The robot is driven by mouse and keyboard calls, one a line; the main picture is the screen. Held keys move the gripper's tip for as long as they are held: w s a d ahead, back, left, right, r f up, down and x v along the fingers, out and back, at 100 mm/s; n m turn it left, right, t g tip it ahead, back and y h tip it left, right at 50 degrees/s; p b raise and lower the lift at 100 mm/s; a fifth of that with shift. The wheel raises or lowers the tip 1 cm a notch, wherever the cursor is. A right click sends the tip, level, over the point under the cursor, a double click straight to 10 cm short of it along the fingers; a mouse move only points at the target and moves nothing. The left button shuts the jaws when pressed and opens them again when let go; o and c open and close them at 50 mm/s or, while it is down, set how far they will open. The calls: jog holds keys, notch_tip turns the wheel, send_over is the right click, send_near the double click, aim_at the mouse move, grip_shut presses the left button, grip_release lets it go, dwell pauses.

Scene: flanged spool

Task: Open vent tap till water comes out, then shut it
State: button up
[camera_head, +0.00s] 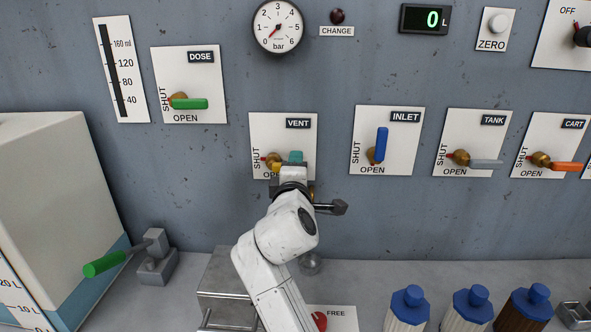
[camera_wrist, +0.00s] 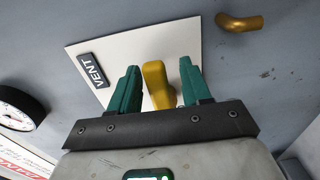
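The vent tap's yellow handle (camera_head: 277,167) is on the white VENT plate (camera_head: 258,128), mostly hidden by my gripper (camera_head: 288,160) in the head view. In the wrist view the yellow handle (camera_wrist: 157,82) stands between the two teal fingers of my gripper (camera_wrist: 158,88). The fingers are apart, with narrow gaps showing on both sides of the handle. Which way the handle is turned is hard to tell. A brass spout (camera_wrist: 240,22) juts from the wall beside the plate. I see no water coming from it.
The INLET tap's blue handle (camera_head: 382,145) stands upright right of the vent. The DOSE tap's green handle (camera_head: 189,103) lies level at left. The pressure gauge (camera_head: 277,27) reads near zero; the litre display (camera_head: 425,19) shows 0. Blue-capped bottles (camera_head: 408,305) stand below right.

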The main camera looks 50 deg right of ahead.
jog(key=shift+a, duration=0.1)
jog(key=v, duration=1)
jog(key=shift+s+a+b, duration=0.25)
jog(key=shift+s+b, duration=0.05)
jog(key=shift+b, duration=0.05)
